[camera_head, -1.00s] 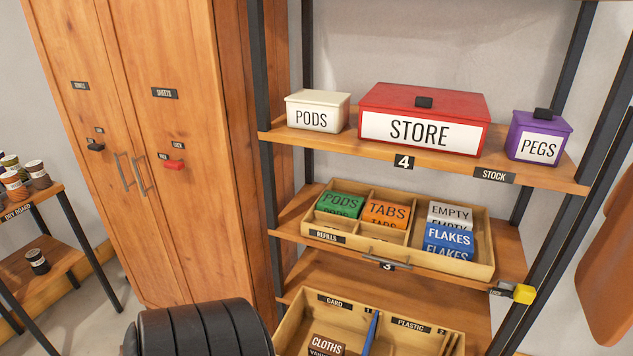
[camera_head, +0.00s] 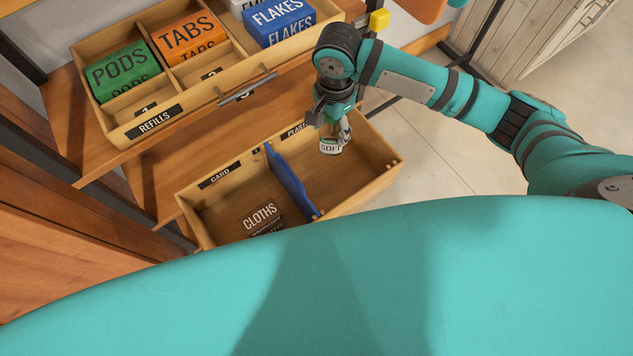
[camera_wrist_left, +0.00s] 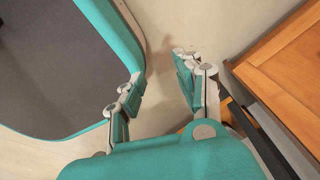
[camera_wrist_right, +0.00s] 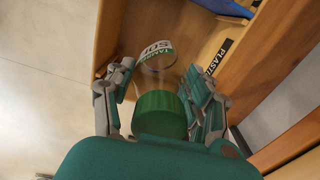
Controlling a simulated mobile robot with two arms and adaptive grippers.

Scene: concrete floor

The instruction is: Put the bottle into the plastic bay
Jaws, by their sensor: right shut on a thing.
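My right gripper (camera_head: 336,124) is shut on a clear bottle (camera_head: 331,146) with a white label reading "SOFT". In the right wrist view the bottle (camera_wrist_right: 160,112) has a green cap towards the palm, with its clear body between the fingers (camera_wrist_right: 158,84). In the head view it shows over the back part of the plastic bay (camera_head: 350,184), the right compartment of the lower wooden tray. I cannot tell whether it touches the bay floor. My left gripper (camera_wrist_left: 155,85) is open and empty, away from the shelf.
The refills tray (camera_head: 118,116) with several boxes sits above, at left. Open floor lies right of the trays.

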